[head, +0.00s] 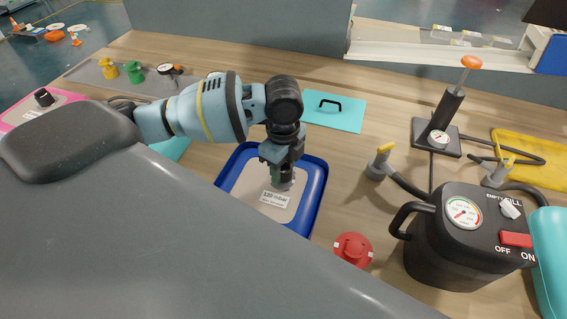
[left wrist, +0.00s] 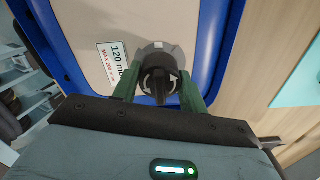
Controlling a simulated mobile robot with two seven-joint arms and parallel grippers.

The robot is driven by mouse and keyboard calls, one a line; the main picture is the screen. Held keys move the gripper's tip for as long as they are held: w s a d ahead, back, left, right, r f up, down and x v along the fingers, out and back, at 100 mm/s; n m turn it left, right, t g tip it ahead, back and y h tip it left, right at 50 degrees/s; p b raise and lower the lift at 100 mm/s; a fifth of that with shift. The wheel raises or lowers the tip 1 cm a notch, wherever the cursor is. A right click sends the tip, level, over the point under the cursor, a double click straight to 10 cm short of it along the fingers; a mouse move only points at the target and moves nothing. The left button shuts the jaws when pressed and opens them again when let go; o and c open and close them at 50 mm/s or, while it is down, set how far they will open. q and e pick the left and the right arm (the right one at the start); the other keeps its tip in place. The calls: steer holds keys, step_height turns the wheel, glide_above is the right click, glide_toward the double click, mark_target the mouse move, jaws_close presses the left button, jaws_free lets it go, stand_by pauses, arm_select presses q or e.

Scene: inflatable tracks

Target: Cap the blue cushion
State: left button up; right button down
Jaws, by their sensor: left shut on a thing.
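The blue cushion (head: 308,208) has a raised blue rim and a beige panel with a white label (head: 276,197); the label reads 120 mbar in the left wrist view. My left gripper (head: 283,176) is over the panel, pointing down. In the left wrist view its green fingers are shut on a black cap (left wrist: 158,80) with a curved arrow on it. The cap is at the round grey valve (left wrist: 158,50) of the cushion; whether it is fully seated I cannot tell. My right gripper is not in view.
A red round piece (head: 352,249) lies near the cushion's right. A black pump box (head: 462,240) with gauge and hoses stands at right, a hand pump (head: 445,110) behind it. A grey tray (head: 85,77) holds yellow and green fittings.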

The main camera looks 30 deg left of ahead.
arm_select(q)
steer(key=shift+f, duration=0.65)
steer(key=shift+r+n, duration=0.15)
steer(key=shift+n, duration=0.45)
steer(key=n, duration=0.4)
steer(key=shift+n, duration=2.6)
